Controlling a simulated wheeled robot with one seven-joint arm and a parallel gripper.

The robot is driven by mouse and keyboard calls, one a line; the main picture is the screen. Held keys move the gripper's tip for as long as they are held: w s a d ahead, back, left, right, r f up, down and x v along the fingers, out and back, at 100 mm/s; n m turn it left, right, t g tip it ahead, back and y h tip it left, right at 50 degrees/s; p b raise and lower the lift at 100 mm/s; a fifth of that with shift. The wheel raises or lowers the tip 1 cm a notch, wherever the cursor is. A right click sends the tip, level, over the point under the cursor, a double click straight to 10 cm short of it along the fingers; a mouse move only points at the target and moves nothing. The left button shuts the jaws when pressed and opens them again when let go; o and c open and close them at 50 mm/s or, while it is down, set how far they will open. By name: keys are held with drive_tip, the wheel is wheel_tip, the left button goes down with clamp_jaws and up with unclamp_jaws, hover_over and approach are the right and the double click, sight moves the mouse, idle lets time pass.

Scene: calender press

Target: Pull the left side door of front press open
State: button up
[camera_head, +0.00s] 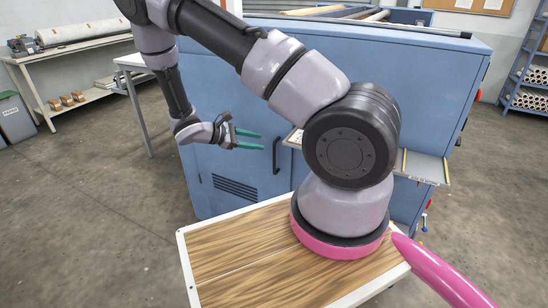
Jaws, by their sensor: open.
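The front press (425,58) is a large blue machine across the middle of the head view, partly covered by my arm. Its left side door (222,172) is a blue panel with a vent grille low down and looks shut. A dark vertical handle (276,156) sits on the panel's right part. My gripper (262,140) is at the end of my arm, in front of the door's upper part and just left of the handle. Its two green fingers are apart and point right toward the handle. Nothing shows between them. Whether the fingertips touch the handle cannot be told.
A light shelf (425,167) juts from the press on the right, behind my arm. A workbench (72,52) with a roll stands at the left, beside a grey bin (14,120). A blue rack (527,82) is at the far right. The floor left of the press is clear.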

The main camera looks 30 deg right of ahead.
wheel_tip(320, 180, down, 14)
drive_tip(key=w+d+n+t+h, duration=0.1)
drive_tip(key=w+n+t+h, duration=0.15)
drive_tip(key=n+t, duration=0.7)
drive_tip(key=n+g, duration=0.1)
hover_over(274, 172)
drive_tip(key=shift+w+d+r, duration=0.1)
drive_tip(key=shift+w+d, duration=0.1)
drive_tip(key=shift+w, duration=0.1)
clamp_jaws()
idle(0.5)
